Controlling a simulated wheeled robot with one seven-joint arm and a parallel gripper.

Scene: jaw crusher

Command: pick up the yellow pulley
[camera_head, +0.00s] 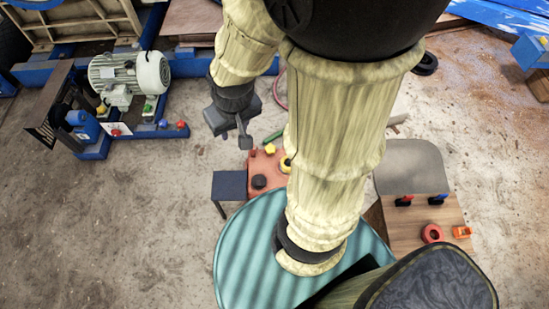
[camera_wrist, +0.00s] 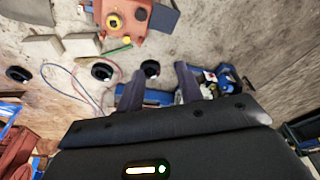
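The yellow pulley (camera_head: 286,167) is a ring with a dark centre on a small orange-red table (camera_head: 265,167); my arm partly hides it in the head view. In the wrist view the yellow pulley (camera_wrist: 114,14) lies near the top edge, on the same orange-red table (camera_wrist: 98,14). A smaller yellow knob-like piece (camera_head: 271,149) sits close to it, also seen in the wrist view (camera_wrist: 127,40). My gripper (camera_head: 243,132) is above the floor, beyond the table in the head view. Its two fingers (camera_wrist: 158,80) are apart with nothing between them.
A dark round piece (camera_head: 259,182) shares the table. A dark blue-grey stand (camera_head: 229,185) is beside it, and a teal round top (camera_head: 240,265) is nearer. A wooden table (camera_head: 410,230) with red and blue parts is at right. A motor (camera_head: 130,75) stands at left.

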